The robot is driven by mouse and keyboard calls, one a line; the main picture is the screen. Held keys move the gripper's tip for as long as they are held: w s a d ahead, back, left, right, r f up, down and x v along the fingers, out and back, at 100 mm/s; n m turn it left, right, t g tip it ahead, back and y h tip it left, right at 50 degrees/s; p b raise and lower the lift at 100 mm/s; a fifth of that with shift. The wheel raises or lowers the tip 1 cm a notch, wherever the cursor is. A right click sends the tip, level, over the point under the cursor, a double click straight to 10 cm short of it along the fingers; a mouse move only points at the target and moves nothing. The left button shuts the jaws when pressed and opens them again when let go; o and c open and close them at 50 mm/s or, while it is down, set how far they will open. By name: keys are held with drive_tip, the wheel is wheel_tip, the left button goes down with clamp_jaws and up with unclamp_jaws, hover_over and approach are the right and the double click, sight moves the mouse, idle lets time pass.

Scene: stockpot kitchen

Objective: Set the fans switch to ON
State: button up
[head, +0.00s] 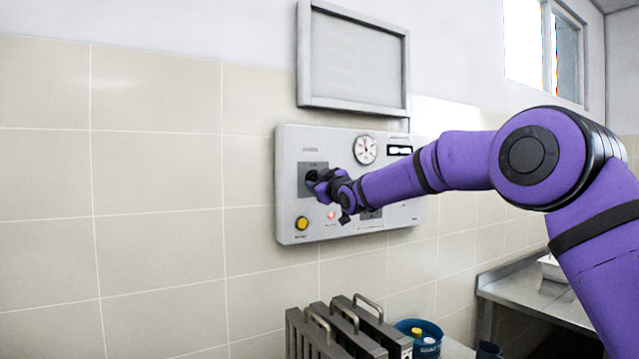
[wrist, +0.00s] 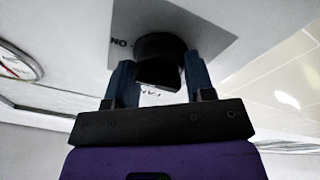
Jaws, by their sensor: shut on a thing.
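The fans switch is a dark round knob (wrist: 160,44) on a grey square plate (wrist: 203,30) of the wall control panel (head: 290,150). In the wrist view my gripper (wrist: 159,76) has its two blue fingers on either side of the knob's grip, shut on it. An upside-down ON label shows beside the knob, and part of another label shows between the fingers. In the head view my gripper (head: 322,186) reaches the plate from the right and covers most of the knob. I cannot tell exactly which mark the knob points to.
The panel also has a round dial gauge (head: 365,150), a small display (head: 399,150), a yellow button (head: 302,223) and a red light (head: 331,215). A grey frame (head: 354,60) hangs above. Metal racks with handles (head: 345,325) and a blue container (head: 420,332) stand below.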

drive_tip(key=shift+f, duration=0.15)
drive_tip(key=o, duration=0.9)
drive_tip(key=shift+s, duration=0.1)
drive_tip(key=v, duration=1)
drive_tip(key=shift+s+d, duration=0.2)
drive_tip(key=shift+s, duration=0.05)
